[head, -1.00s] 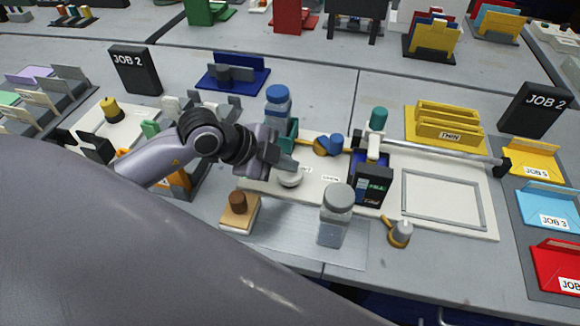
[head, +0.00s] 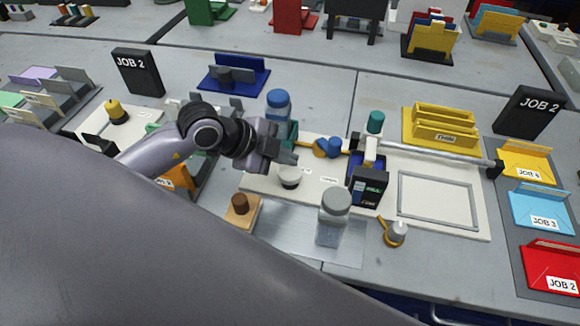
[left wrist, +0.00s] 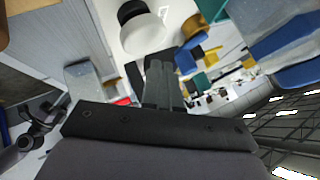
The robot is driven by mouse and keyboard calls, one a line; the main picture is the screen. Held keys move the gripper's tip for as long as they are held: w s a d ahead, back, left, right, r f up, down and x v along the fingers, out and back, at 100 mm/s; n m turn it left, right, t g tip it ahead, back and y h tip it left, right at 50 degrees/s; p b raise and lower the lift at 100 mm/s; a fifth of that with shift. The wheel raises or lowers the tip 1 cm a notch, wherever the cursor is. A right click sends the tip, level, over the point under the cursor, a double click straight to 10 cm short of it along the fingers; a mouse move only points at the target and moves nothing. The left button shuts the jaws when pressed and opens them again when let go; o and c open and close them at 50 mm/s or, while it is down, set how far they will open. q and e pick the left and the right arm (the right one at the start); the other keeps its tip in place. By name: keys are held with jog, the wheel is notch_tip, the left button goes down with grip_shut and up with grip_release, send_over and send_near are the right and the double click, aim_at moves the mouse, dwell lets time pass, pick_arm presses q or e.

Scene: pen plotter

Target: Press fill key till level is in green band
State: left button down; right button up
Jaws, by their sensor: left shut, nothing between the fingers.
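The likely fill key is a round white knob with a black part (head: 289,178), on the pale plotter board (head: 315,188). It also shows in the left wrist view (left wrist: 143,33). My left gripper (head: 286,159) is shut and empty, just above and behind the knob; a small gap seems to lie between them. Its closed fingers show in the left wrist view (left wrist: 160,72). The black and blue pen carriage (head: 369,187) has a small screen with a little green; its level is too small to read. My right gripper is out of view.
A blue-capped bottle (head: 279,103) stands behind my gripper. A clear jar with a grey lid (head: 334,222) stands in front of the board, right of a wooden block with a brown knob (head: 241,207). A rail (head: 440,155) runs right over an empty frame (head: 438,222).

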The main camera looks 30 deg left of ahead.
aim_at(285, 173)
pick_arm(q)
notch_tip(285, 173, up, 2)
jog(key=shift+r+p, duration=0.15)
jog(key=shift+p, duration=0.75)
jog(key=shift+r+p, duration=0.7)
jog(key=shift+r, duration=0.35)
jog(key=shift+f, duration=0.1)
